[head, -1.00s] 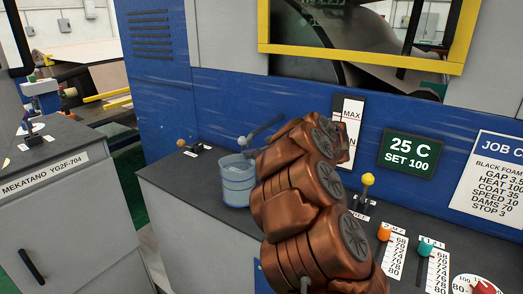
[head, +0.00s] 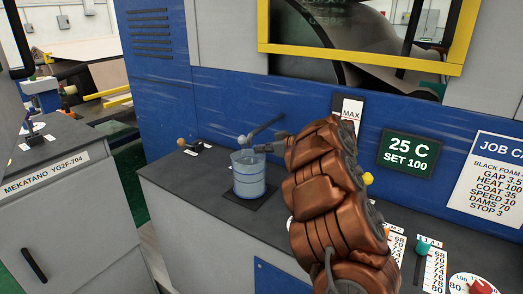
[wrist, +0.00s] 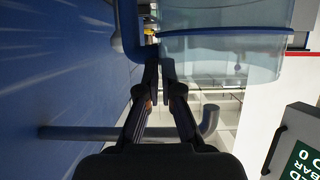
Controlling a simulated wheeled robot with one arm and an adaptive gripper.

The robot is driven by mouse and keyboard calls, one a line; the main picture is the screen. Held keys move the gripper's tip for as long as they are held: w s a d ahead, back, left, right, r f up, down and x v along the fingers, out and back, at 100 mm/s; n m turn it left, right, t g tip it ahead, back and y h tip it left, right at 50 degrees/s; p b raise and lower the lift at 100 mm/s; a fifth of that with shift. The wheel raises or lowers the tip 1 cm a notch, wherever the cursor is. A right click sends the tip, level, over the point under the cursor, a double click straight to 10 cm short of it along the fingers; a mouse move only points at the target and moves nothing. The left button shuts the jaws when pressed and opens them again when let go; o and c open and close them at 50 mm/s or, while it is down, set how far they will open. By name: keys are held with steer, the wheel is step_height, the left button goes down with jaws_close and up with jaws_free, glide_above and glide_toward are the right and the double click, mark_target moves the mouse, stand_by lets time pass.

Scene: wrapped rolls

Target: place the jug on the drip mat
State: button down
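The clear blue jug (head: 249,177) stands upright over the dark drip mat (head: 263,201) on the counter, below the spout. I cannot tell whether its base touches the mat. My gripper (head: 264,149) is at the jug's upper right side, and my copper-coloured arm reaches in from the lower right. In the wrist view, my gripper's fingers (wrist: 159,70) are nearly together at the blue handle (wrist: 128,35), beside the jug wall (wrist: 222,55). The fingers appear closed on the handle, though the exact contact is partly hidden.
A grey spout (head: 262,131) comes from the blue wall above the jug; its pipe also crosses the wrist view (wrist: 85,132). A small lever (head: 188,146) stands at the counter's back left. Sliders (head: 421,250) and a dial are at right. The front left counter is clear.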

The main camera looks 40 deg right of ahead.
steer(key=shift+f, duration=0.25)
steer(key=c, duration=1.3)
jaws_free()
steer(key=b+v, duration=0.1)
steer(key=v, duration=1.1)
